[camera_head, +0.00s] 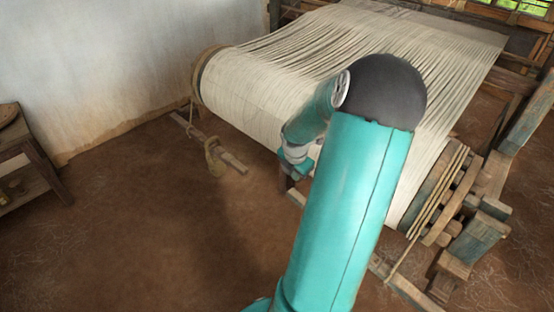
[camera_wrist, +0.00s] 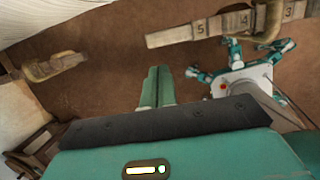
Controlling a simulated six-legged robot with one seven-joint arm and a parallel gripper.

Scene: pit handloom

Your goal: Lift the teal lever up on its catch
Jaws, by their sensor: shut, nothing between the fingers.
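No teal lever or catch can be picked out with certainty in either view. The only faded teal loom parts are worn timbers: a block (camera_head: 478,238) at the lower right and a slanted beam (camera_head: 530,115) at the right edge of the head view. My gripper (camera_wrist: 155,72) shows in the wrist view as two green fingers close together, shut and empty, pointing over the brown floor. In the head view my teal arm hides much of the front of the loom, and the fingertips cannot be made out.
The cream warp roll (camera_head: 265,105) spans the loom. A wooden bar (camera_head: 225,155) with a rope loop lies below its left end. A numbered wooden bar (camera_wrist: 205,27) crosses the wrist view's top. A wooden table (camera_head: 30,155) stands left by the wall.

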